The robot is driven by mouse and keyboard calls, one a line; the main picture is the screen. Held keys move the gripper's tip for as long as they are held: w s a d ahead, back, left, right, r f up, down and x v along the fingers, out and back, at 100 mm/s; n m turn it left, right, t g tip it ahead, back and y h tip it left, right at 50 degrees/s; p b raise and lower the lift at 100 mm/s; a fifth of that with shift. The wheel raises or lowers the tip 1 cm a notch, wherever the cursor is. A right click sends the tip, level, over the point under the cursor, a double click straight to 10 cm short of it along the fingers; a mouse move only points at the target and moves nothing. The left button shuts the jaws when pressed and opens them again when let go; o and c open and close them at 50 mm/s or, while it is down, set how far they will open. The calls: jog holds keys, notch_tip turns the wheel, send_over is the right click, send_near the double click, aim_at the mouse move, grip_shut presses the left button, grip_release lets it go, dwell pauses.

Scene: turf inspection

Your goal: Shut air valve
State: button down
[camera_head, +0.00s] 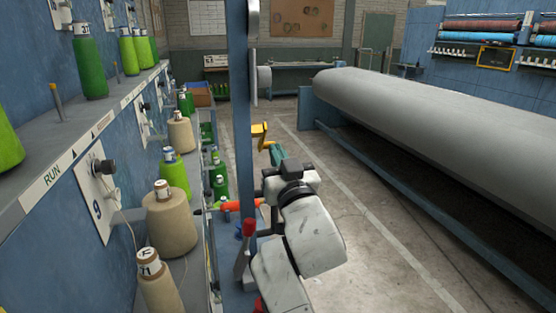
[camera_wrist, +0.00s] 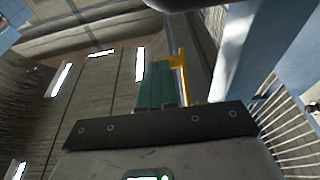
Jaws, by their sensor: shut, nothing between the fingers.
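A yellow bent piece (camera_head: 260,131) stands out from the right side of the blue upright post (camera_head: 243,110). It looks like a valve handle, but I cannot tell for sure. My gripper (camera_head: 276,152), with teal fingers, is just below and to its right in the head view. In the wrist view the yellow piece (camera_wrist: 174,62) is close beside the tips of my gripper (camera_wrist: 157,68), on their right. I cannot tell whether they touch. The fingers are together and hold nothing. The valve's body is not clearly visible.
A red-topped lever (camera_head: 248,230) and an orange rod (camera_head: 240,205) are near my arm. A blue frame with yarn cones (camera_head: 170,222) fills the left. A long grey roll (camera_head: 430,130) lies at right. The floor (camera_head: 345,215) between is clear.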

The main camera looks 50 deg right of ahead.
jog(key=shift+w+d+r+t+h+b, duration=0.1)
jog(key=shift+w+d+r+t+b, duration=0.15)
jog(key=shift+w+b, duration=0.25)
jog(key=shift+w+d+r+h+b, duration=0.1)
jog(key=shift+w+d+r+b, duration=0.1)
jog(key=shift+w+d+b, duration=0.3)
jog(key=shift+w+d+r+t+h+b, duration=0.1)
jog(key=shift+w+d+r+t+b, duration=0.1)
jog(key=shift+w+b, duration=0.3)
jog(key=shift+r, duration=0.15)
jog(key=b+v, duration=0.3)
jog(key=v, duration=0.7)
jog(key=shift+s+b, duration=0.3)
jog(key=shift+s, duration=0.05)
jog(key=shift+a, duration=0.1)
